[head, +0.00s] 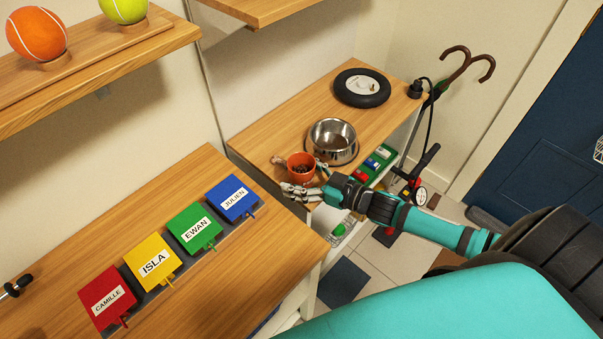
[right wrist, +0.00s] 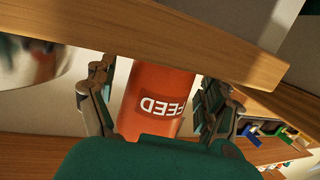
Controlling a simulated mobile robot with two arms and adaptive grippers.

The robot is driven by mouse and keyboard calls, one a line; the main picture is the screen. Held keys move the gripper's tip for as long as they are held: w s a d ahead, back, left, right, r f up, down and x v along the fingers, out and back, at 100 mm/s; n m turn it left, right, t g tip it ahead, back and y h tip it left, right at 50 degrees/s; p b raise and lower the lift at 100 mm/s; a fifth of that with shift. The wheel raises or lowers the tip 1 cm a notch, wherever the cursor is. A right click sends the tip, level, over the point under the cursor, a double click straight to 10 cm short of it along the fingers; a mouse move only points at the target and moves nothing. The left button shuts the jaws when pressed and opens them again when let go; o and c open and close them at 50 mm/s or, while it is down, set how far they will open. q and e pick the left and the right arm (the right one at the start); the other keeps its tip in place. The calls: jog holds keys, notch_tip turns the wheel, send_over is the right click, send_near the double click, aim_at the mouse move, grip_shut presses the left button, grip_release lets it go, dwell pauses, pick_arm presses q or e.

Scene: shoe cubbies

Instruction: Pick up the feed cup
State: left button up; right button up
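The feed cup (head: 301,168) is a small orange cup with dark contents, standing near the front edge of the wooden shelf top. In the right wrist view the cup (right wrist: 157,100) appears with its white FEED label upside down. My right gripper (head: 304,181) reaches the cup from the front, with one finger on each side of it. In the right wrist view its fingers (right wrist: 155,92) are apart, and a gap shows between the left finger and the cup. My left gripper is not in view.
A steel bowl (head: 333,141) stands just behind and right of the cup, close to it. A black-tyred wheel (head: 362,88) lies farther back. A wooden handle end (head: 278,160) shows left of the cup.

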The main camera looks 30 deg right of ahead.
jog(key=c, duration=1.2)
